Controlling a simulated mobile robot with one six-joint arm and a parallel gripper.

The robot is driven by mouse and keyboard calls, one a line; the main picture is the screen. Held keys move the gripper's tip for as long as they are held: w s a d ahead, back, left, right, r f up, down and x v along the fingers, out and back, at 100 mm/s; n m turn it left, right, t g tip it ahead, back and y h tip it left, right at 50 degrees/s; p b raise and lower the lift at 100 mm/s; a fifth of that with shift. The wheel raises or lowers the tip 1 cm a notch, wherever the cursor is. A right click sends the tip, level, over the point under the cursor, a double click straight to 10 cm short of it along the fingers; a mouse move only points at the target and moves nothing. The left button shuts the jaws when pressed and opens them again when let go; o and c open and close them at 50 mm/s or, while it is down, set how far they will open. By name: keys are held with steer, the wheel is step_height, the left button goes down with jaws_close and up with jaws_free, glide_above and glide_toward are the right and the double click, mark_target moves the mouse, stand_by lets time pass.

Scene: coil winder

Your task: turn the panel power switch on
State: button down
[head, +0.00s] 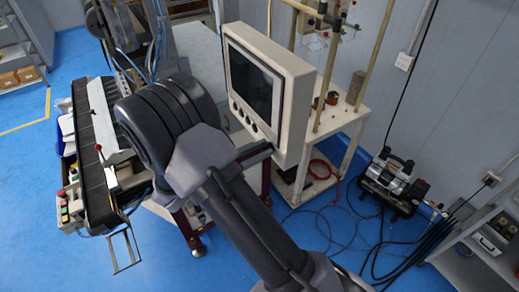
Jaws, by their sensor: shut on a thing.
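The control panel (300,85) is a cream box with a dark screen (254,82), right of centre in the head view. A row of several small dark knobs or buttons (240,113) runs along the panel's lower front edge. I cannot tell which of them is the power switch, or its position. My arm crosses the middle of the picture in front of the panel's lower left. My gripper is not visible; the bulky arm links hide that area. A dark bar (257,153) shows below the panel, beside my arm.
The winder machine (95,140) stands at left, with coloured push buttons (64,205) at its near end. A cream trolley (345,118) stands behind the panel.

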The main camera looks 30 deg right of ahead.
steer(key=shift+s+f+m+b, duration=0.2)
steer(key=shift+m+b, duration=1.05)
steer(key=shift+m, duration=1.3)
steer(key=shift+s+f+m+b, duration=0.2)
steer(key=shift+m+b, duration=1.1)
steer(key=shift+m, duration=1.2)
steer(key=shift+s+f+m+b, duration=0.1)
steer(key=shift+f+m+b, duration=0.15)
steer(key=shift+m+b, duration=1.65)
steer(key=shift+m+p, duration=0.55)
steer(key=shift+m, duration=0.3)
steer(key=c, duration=1.5)
jaws_free()
steer(key=shift+o, duration=0.2)
steer(key=a+p, duration=0.2)
steer(key=a, duration=1.5)
steer(key=shift+s+a, duration=0.2)
steer(key=shift+s, duration=0.1)
